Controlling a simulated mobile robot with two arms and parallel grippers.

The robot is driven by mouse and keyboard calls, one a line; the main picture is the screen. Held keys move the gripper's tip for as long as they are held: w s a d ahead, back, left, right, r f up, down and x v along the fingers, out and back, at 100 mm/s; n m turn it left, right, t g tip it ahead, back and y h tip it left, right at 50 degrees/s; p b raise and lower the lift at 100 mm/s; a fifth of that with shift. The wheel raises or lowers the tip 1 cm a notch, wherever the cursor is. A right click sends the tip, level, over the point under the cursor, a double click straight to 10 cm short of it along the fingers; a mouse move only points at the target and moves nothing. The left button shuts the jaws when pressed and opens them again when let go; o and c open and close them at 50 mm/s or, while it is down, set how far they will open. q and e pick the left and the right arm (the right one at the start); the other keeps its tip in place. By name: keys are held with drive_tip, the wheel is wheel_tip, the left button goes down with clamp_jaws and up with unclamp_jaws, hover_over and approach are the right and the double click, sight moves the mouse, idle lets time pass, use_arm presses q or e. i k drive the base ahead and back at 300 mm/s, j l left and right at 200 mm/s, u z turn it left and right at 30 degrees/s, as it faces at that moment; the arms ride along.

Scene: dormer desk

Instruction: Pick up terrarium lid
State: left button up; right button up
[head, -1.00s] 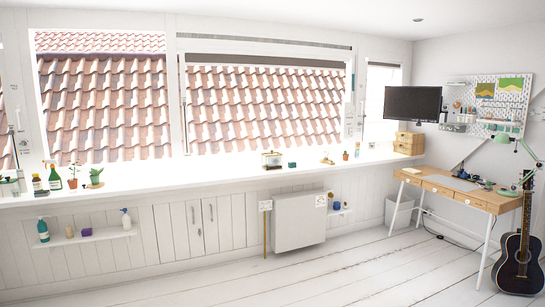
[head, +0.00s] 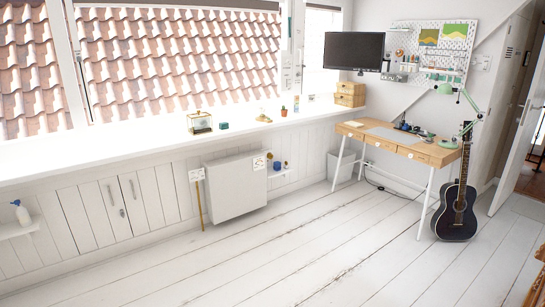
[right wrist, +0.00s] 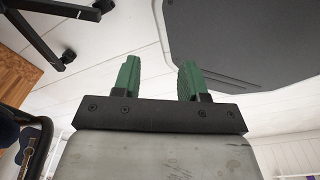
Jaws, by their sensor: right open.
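A small glass terrarium (head: 199,124) with gold-coloured edges stands on the long white windowsill in the head view. Its lid (head: 199,114) appears to be the peaked top part, but it is too small to make out clearly. My right gripper (right wrist: 158,64) shows in the right wrist view with its two green fingers apart and nothing between them. Neither gripper shows in the head view, and the terrarium does not show in the right wrist view.
A teal object (head: 223,126) sits close right of the terrarium. A small cactus pot (head: 284,111) and wooden boxes (head: 350,95) stand farther right. A white heater panel (head: 235,185) juts out below the sill. The plank floor (head: 290,250) is clear in front.

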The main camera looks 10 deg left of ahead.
sight(199, 112)
drive_tip(key=i, duration=2.95)
drive_tip(key=i+u, duration=0.2)
drive_tip(key=i, duration=0.4)
drive_tip(key=i+l+u, duration=0.15)
drive_tip(key=i, duration=0.45)
drive_tip(key=i+l+u, duration=0.2)
drive_tip(key=i, duration=0.4)
